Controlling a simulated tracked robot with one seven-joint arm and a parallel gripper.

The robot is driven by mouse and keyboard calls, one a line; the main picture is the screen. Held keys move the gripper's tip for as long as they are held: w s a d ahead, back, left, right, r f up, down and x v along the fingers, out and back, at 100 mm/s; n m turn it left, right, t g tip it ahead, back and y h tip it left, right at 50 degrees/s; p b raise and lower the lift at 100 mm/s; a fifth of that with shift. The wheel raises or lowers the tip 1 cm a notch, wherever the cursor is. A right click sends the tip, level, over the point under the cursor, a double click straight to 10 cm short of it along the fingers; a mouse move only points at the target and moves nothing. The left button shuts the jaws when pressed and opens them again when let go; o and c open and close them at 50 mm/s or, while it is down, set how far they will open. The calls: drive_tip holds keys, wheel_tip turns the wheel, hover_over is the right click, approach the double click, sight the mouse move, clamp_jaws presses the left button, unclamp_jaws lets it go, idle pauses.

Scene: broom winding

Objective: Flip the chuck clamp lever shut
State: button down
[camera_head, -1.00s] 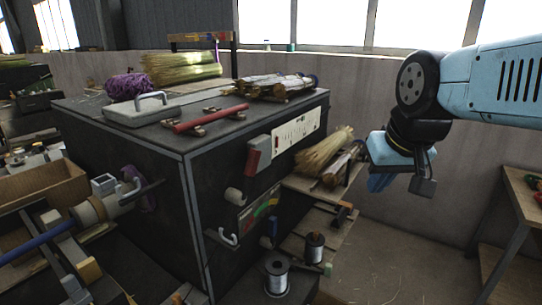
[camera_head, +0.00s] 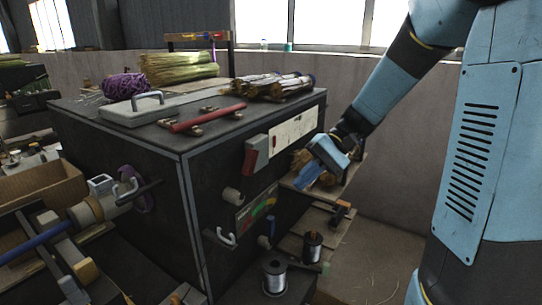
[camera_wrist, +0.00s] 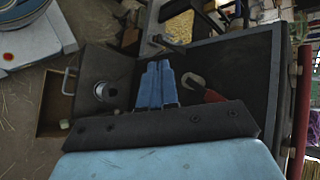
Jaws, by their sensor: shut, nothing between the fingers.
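The chuck (camera_head: 97,209) is at the left in the head view, on the left face of the dark machine box (camera_head: 120,155), around the end of a blue handle (camera_head: 35,243). In the wrist view a dark lever-like part (camera_wrist: 168,43) shows beyond my fingertips. My gripper (camera_head: 308,177) is shut and empty, at the right of the box, well apart from the chuck. It also shows in the wrist view (camera_wrist: 155,66), its blue fingers together.
A red lever (camera_head: 250,158) sticks out of the box's right face, near my gripper. A red bar (camera_head: 208,118) and a grey case (camera_head: 132,109) lie on top. Wire spools (camera_head: 274,277) stand low in front. Open floor lies at right.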

drive_tip(key=w+d+f+m+t+y, duration=0.1)
drive_tip(key=w+d+f+y, duration=0.1)
drive_tip(key=w+y, duration=0.4)
drive_tip(key=w+d+f+m+t+y, duration=0.1)
drive_tip(key=w+d+f+m+y, duration=0.1)
drive_tip(key=w+y, duration=0.4)
drive_tip(key=w+f, duration=0.1)
drive_tip(key=w, duration=0.4)
drive_tip(key=shift+d+f, duration=0.2)
drive_tip(key=shift+a, duration=0.1)
drive_tip(key=s+r+x, duration=0.1)
drive_tip(key=s+x, duration=0.1)
drive_tip(key=x, duration=1)
drive_tip(key=shift+s+r, duration=0.2)
drive_tip(key=shift+s, duration=0.05)
